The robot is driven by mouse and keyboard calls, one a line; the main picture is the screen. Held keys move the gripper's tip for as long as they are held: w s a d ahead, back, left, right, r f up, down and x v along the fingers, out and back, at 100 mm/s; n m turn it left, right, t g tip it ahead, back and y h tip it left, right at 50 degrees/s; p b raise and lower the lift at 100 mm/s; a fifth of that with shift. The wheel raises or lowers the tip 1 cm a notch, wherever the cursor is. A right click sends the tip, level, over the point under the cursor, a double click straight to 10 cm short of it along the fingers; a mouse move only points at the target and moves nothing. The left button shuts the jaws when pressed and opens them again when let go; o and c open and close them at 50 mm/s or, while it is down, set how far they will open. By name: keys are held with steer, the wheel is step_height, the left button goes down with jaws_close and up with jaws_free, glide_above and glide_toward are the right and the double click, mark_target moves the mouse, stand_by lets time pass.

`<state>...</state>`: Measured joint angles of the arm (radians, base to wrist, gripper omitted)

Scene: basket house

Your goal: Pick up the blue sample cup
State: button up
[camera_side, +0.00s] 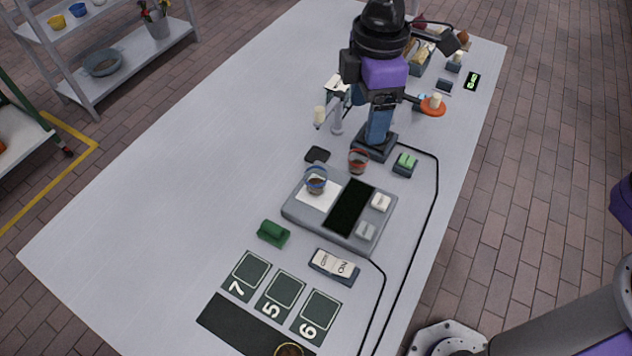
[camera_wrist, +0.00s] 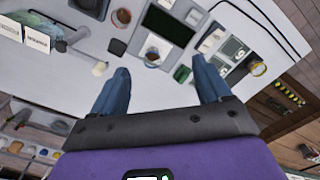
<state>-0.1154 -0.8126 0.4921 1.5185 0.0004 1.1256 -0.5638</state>
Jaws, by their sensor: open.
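The blue sample cup (camera_side: 316,183), a clear cup with a blue rim and brown contents, stands upright on the white square of a grey scale (camera_side: 290,208). In the wrist view the cup (camera_wrist: 152,60) shows beyond and between my fingertips, apart from them. My gripper (camera_wrist: 161,70) is open and empty, its blue fingers spread wide. In the side view my gripper (camera_side: 379,122) is above the table, behind and right of the cup; one finger is plainly visible there. A red-rimmed cup (camera_side: 358,165) stands just behind the scale.
The scale bears a dark panel (camera_side: 349,207) and pale buttons. A green block (camera_side: 273,233), black pad (camera_side: 317,154), green-topped box (camera_side: 405,165) and switch (camera_side: 334,265) surround it. Numbered cards (camera_side: 282,292) lie in front. The table's left side (camera_side: 150,210) is clear.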

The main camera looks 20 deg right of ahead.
steer(key=n, duration=0.1)
glide_above(316, 176)
steer(key=s, duration=0.2)
step_height(316, 176, down, 3)
step_height(316, 176, down, 12)
steer(key=shift+w+r, duration=0.1)
steer(key=shift+r, duration=0.15)
steer(key=shift+a+f, duration=0.15)
steer(key=shift+f, duration=1.25)
steer(key=shift+a+f, duration=0.1)
steer(key=shift+f, duration=1.3)
steer(key=c, duration=1.1)
